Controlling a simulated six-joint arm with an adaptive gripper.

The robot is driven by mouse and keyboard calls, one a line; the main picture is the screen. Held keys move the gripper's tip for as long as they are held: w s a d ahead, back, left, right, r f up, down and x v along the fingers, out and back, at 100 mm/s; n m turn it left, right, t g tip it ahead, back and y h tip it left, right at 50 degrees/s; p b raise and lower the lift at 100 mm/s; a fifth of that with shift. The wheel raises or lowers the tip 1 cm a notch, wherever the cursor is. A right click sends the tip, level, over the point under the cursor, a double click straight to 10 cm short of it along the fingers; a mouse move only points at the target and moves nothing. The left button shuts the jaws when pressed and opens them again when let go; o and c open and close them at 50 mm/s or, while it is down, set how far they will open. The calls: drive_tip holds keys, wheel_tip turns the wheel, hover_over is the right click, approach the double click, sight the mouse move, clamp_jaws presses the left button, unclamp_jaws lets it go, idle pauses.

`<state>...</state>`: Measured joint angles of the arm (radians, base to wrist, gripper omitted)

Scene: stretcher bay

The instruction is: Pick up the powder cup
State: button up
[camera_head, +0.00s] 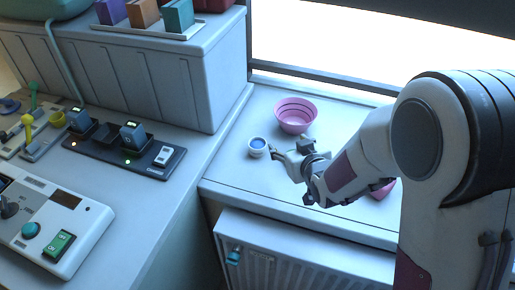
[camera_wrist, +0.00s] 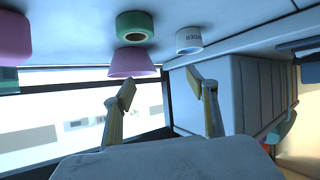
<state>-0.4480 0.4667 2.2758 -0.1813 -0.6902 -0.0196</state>
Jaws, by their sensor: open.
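The powder cup (camera_head: 257,148) is a small white cup with blue inside, standing upright on the white counter. In the wrist view the powder cup (camera_wrist: 189,41) shows dark lettering ending in "DER", above and right of the space between my fingers. My gripper (camera_head: 276,153) is just right of the cup in the head view, apart from it as far as I can tell. In the wrist view my gripper (camera_wrist: 163,80) has its two fingers spread with nothing between them.
A pink bowl (camera_head: 296,117) stands behind the cup, near the window. A green ring-shaped roll (camera_wrist: 135,27) is beside the cup in the wrist view. Another pink object (camera_head: 384,191) is partly hidden by my arm. A tall white cabinet (camera_head: 170,75) rises left of the cup.

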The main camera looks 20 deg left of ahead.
drive_tip(key=n+y, duration=0.1)
drive_tip(key=y, duration=0.1)
approach(255, 141)
drive_tip(key=shift+s+d, duration=0.1)
drive_tip(key=shift+d, duration=0.05)
drive_tip(key=shift+x, duration=1.25)
drive_tip(key=shift+x, duration=2.6)
drive_tip(key=shift+r, duration=0.1)
drive_tip(key=c, duration=1.2)
